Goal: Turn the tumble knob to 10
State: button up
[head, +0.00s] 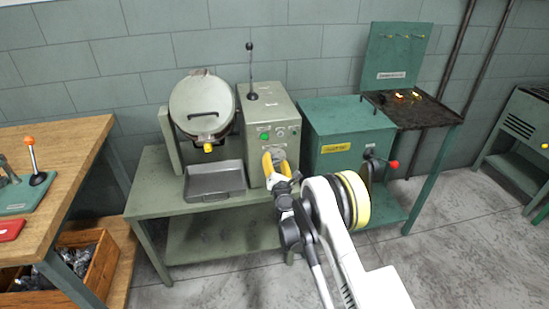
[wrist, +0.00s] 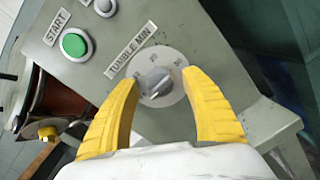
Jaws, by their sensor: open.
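The tumble knob (wrist: 155,82) is a grey knob on a round, pale dial plate with printed numbers. A "TUMBLE MIN" label (wrist: 130,47) lies beside it in the wrist view. "20" and "30" can be made out at the dial's upper edge. I cannot tell which number the knob points to. My gripper (wrist: 160,79) is open, its two yellow fingers on either side of the knob, with visible gaps. I cannot tell whether the tips reach the knob's depth. In the head view my gripper (head: 272,162) is at the front of the grey-green control box (head: 256,105) and hides most of the dial.
A green START button (wrist: 74,44) is close to the dial. A black-knobbed lever (head: 251,75) stands atop the box. Left of it are a round drum (head: 202,105) and a grey tray (head: 215,181). A green machine with a red-knobbed handle (head: 393,164) stands right.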

jog(key=shift+s+r, duration=0.1)
jog(key=shift+s, duration=0.05)
grip_shut()
jog(key=shift+m, duration=0.5)
jog(key=m, duration=0.4)
jog(key=shift+m, duration=0.3)
jog(key=m+g, duration=0.1)
jog(key=m, duration=0.4)
jog(key=shift+d+m, duration=0.1)
jog(key=shift+m, duration=0.3)
grip_release()
